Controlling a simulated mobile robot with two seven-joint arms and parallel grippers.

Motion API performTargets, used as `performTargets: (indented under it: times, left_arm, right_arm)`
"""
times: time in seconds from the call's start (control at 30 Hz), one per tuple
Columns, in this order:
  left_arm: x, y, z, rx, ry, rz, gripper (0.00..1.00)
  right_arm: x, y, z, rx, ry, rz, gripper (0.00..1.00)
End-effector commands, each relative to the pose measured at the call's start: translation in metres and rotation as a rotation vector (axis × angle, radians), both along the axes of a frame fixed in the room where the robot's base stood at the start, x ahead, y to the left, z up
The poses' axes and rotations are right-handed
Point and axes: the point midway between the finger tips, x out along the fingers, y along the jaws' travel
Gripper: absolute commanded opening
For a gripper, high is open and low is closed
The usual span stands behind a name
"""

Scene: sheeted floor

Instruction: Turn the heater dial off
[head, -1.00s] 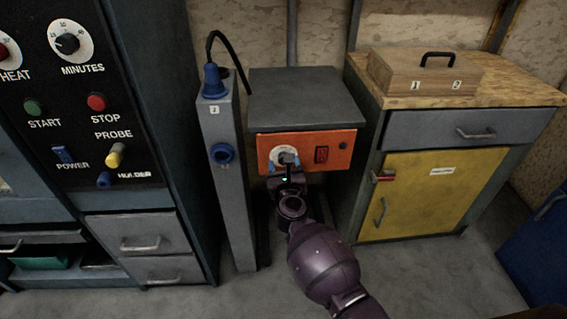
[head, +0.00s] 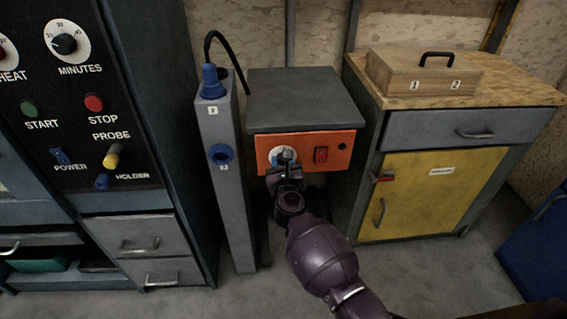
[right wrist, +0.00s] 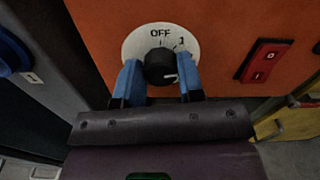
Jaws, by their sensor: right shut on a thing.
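The heater is a grey-topped box with an orange front panel (head: 333,151). Its dial has a black knob (right wrist: 160,66) on a white round plate marked OFF at the top and 1 at the upper right. The knob's white mark points to the lower right, away from OFF. The dial plate (head: 275,154) is partly hidden behind my gripper in the head view. My right gripper (right wrist: 160,77) has its blue fingers on both sides of the knob and is shut on it. It also shows in the head view (head: 285,164). My left gripper is not in view.
A red switch (head: 321,154) sits right of the dial. A grey post (head: 223,190) with blue fittings stands close on the left. A cabinet with a yellow door (head: 415,195) is on the right. A dark control panel cabinet (head: 110,60) stands far left.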

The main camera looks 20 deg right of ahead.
Motion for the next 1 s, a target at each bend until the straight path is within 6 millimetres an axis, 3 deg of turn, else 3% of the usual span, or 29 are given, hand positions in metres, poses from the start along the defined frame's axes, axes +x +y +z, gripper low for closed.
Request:
performTargets:
  times: [0.37,1.0]
  left_arm:
    - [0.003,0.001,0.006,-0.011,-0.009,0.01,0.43]
    - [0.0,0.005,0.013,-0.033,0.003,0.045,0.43]
  right_arm:
    - [0.001,0.001,0.003,-0.15,0.041,0.0,0.12]
    - [0.001,0.002,0.002,-0.72,0.206,-0.001,0.12]
